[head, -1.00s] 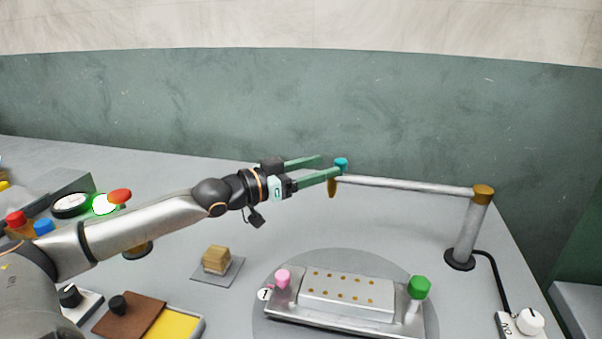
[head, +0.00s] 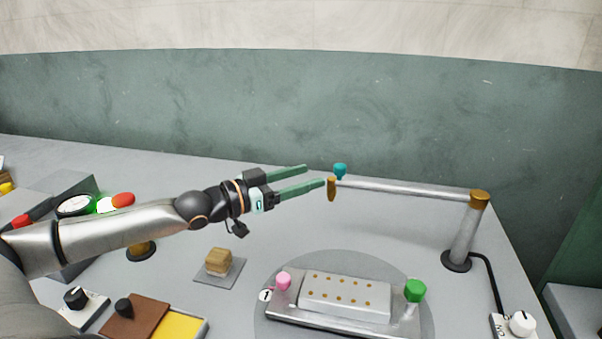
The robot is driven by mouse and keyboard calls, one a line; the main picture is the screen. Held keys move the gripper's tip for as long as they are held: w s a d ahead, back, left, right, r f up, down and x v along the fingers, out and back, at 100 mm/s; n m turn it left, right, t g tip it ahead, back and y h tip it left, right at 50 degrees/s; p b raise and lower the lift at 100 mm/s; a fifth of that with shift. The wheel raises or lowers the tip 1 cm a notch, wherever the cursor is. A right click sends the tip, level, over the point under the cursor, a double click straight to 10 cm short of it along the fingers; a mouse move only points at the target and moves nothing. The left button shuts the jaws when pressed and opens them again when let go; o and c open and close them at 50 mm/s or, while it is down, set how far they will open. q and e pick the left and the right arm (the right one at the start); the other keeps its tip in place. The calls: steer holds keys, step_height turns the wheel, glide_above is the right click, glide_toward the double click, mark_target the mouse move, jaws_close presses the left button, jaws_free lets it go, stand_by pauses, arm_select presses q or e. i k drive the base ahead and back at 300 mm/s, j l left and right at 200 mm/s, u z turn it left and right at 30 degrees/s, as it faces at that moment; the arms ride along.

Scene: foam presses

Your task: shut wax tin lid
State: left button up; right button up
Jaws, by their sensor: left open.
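The wax tin (head: 202,335) is at the bottom left, cut off by the lower picture edge. Its brown lid (head: 148,313) with a black knob (head: 124,308) covers the left part, and yellow wax (head: 180,328) shows on the right. My left gripper (head: 314,176) is open and empty, its green fingers pointing right. It is well above and to the right of the tin in the picture, close to the teal knob (head: 340,170) of a swing arm. My right gripper is not in view.
The metal swing arm (head: 410,188) stands on a post at the right. A press plate (head: 345,297) with pink and green knobs is at the front middle. A tan block (head: 219,260) sits on a grey pad (head: 225,279). A black-knobbed switch box (head: 88,312) is left of the tin.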

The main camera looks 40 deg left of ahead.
mark_target(134, 316)
steer(key=k, duration=1.5)
